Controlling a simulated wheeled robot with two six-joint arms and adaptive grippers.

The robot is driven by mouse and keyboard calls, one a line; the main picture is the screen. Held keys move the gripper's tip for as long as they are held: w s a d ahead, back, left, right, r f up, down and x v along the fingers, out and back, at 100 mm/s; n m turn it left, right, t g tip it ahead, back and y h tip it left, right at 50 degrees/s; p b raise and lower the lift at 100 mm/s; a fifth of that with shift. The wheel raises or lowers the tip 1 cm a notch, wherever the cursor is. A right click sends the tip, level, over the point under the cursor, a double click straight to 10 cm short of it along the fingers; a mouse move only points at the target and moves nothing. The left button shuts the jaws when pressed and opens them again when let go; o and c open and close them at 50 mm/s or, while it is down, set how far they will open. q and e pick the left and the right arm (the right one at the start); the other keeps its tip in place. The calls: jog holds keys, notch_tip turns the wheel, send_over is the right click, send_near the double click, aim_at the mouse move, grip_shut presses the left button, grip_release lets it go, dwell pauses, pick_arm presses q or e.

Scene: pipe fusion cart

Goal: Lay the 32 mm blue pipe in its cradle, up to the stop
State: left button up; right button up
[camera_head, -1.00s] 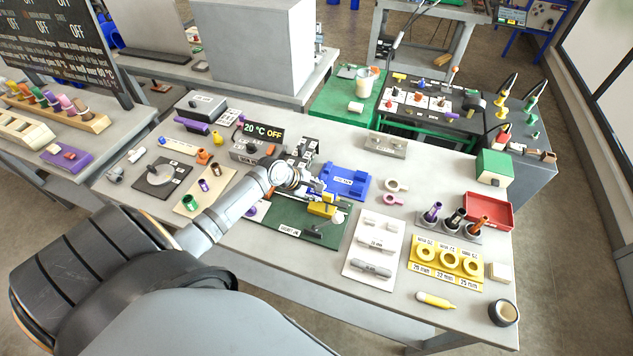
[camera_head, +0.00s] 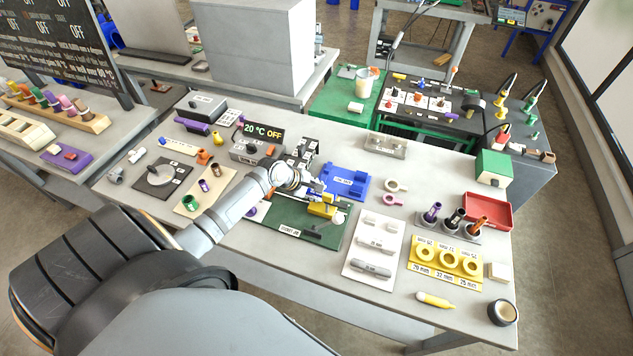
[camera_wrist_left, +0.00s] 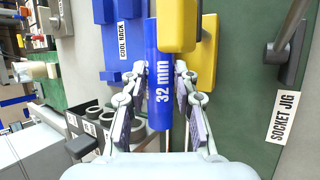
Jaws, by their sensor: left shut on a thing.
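The blue pipe (camera_wrist_left: 158,90), marked 32 mm, lies between my left gripper's fingers in the left wrist view. My left gripper (camera_wrist_left: 160,85) is shut on it, with one finger on each side. The pipe runs alongside a yellow block (camera_wrist_left: 177,25) of the green socket jig (camera_wrist_left: 235,70). I cannot tell whether the pipe rests in the cradle or touches a stop. In the head view my left gripper (camera_head: 312,190) is over the jig's green plate (camera_head: 285,221), close to the yellow block (camera_head: 322,210), and hides most of the pipe. My right gripper is not in view.
The blue cool rack (camera_head: 345,182) stands just behind the jig. The heater unit with its display (camera_head: 263,132) is behind my gripper. A white board with grey parts (camera_head: 357,262) lies right of the jig. A dark-handled lever (camera_wrist_left: 280,45) rises from the jig.

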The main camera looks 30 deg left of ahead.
pick_arm(q)
jog(key=o, duration=1.1)
jog(key=shift+o, duration=0.2)
jog(key=shift+s+a+r, duration=0.1)
jog(key=shift+a+r, duration=0.05)
jog(key=v, duration=0.7)
